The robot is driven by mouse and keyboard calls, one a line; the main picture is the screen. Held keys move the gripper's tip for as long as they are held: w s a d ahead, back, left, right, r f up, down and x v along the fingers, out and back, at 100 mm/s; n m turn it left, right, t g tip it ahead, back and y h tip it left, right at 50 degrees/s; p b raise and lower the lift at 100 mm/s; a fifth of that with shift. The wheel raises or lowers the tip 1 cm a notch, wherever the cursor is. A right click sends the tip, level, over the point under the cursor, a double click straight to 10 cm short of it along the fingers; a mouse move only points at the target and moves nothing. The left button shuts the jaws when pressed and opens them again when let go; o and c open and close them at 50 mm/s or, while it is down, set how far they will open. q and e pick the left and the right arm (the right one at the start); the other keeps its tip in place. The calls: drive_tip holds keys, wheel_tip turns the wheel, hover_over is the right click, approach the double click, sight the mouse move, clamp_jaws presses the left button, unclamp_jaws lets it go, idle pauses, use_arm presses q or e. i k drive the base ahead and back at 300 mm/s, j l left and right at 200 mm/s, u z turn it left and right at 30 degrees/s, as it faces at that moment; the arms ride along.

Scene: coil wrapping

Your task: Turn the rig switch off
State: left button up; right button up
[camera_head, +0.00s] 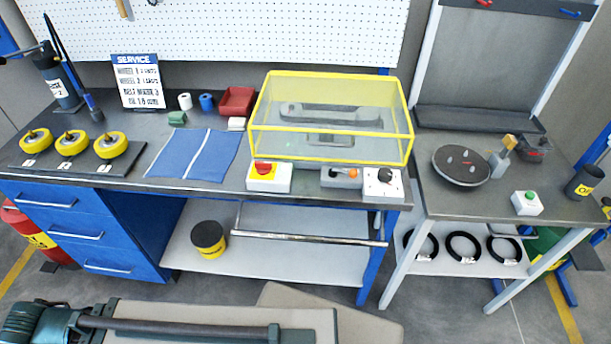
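Three control boxes stand along the front edge of the workbench (215,187), before a yellow-framed clear guard (335,115). The left box has a red button on a yellow top (265,170). The middle grey box (341,178) has a lever with an orange tip (350,172). The right white box (382,188) has a black rotary knob (385,174). Which one is the rig switch, and its on or off state, I cannot tell. A dark rig sits under the guard. Neither of my grippers is in view.
Yellow wheels (71,143), a blue cloth (195,154) and a red bin (237,101) share the bench. The right table (450,205) holds a dark disc (461,165) and a green-button box (527,203). A green machine with a long bar (180,325) lies in the foreground.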

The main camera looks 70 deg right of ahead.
sight(262, 167)
drive_tip(key=z, duration=2.15)
